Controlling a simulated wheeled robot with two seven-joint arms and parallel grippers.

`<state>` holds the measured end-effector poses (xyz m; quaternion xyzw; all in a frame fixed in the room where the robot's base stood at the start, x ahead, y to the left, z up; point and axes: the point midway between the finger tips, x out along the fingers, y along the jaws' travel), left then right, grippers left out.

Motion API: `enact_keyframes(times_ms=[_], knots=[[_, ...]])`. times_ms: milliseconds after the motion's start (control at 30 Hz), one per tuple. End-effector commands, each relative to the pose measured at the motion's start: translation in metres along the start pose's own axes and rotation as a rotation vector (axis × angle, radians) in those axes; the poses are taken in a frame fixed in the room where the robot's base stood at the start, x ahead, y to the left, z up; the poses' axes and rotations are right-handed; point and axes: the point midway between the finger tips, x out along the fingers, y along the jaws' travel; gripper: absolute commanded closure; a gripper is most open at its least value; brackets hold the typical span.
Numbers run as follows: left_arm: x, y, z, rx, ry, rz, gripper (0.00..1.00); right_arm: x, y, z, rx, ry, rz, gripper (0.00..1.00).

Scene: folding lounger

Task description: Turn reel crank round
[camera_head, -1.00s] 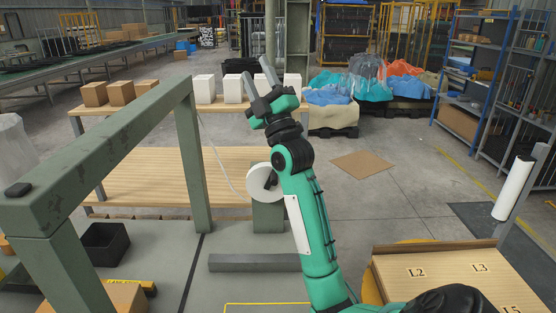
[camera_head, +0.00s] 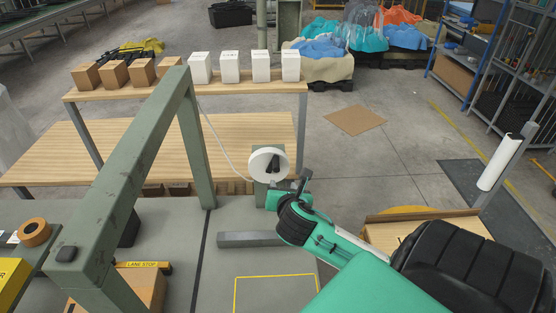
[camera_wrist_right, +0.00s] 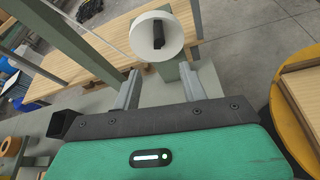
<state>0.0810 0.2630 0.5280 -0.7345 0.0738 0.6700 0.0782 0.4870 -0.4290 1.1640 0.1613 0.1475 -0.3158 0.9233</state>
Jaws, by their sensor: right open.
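The reel (camera_head: 261,156) is a white disc on a short green-grey post, just right of the green frame. Its dark crank handle (camera_head: 273,163) stands out from the disc face. In the right wrist view the reel (camera_wrist_right: 146,48) is ahead at top centre, with the dark crank handle (camera_wrist_right: 158,35) on it. My right gripper (camera_head: 289,186) is just below and right of the reel in the head view. In the wrist view its fingers (camera_wrist_right: 160,75) are spread apart, with nothing between them; the reel lies beyond the tips. My left gripper does not show.
A green frame (camera_head: 133,165) stands left of the reel. Behind is a wooden bench (camera_head: 230,130) with a shelf of white and brown boxes. A wooden tray (camera_head: 385,235) is at right.

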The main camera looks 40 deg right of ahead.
Motion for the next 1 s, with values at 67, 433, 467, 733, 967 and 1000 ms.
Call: enact_keyframes(times_ms=[67, 433, 467, 733, 967, 1000], knots=[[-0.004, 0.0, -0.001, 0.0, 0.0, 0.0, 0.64, 0.009, 0.001, 0.002, 0.003, 0.0, -0.001, 0.57], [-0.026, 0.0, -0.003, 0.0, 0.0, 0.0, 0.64, 0.073, 0.001, 0.003, 0.007, 0.001, 0.0, 0.57], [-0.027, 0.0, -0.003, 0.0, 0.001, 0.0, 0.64, 0.078, 0.001, 0.003, 0.007, 0.001, -0.001, 0.57], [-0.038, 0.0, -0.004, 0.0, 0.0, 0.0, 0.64, 0.116, 0.001, 0.002, 0.007, 0.0, 0.0, 0.57], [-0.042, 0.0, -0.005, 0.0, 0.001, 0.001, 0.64, 0.13, 0.001, 0.001, 0.007, 0.0, 0.002, 0.57], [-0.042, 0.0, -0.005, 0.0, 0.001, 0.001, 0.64, 0.131, 0.001, 0.0, 0.006, 0.0, 0.003, 0.57]])
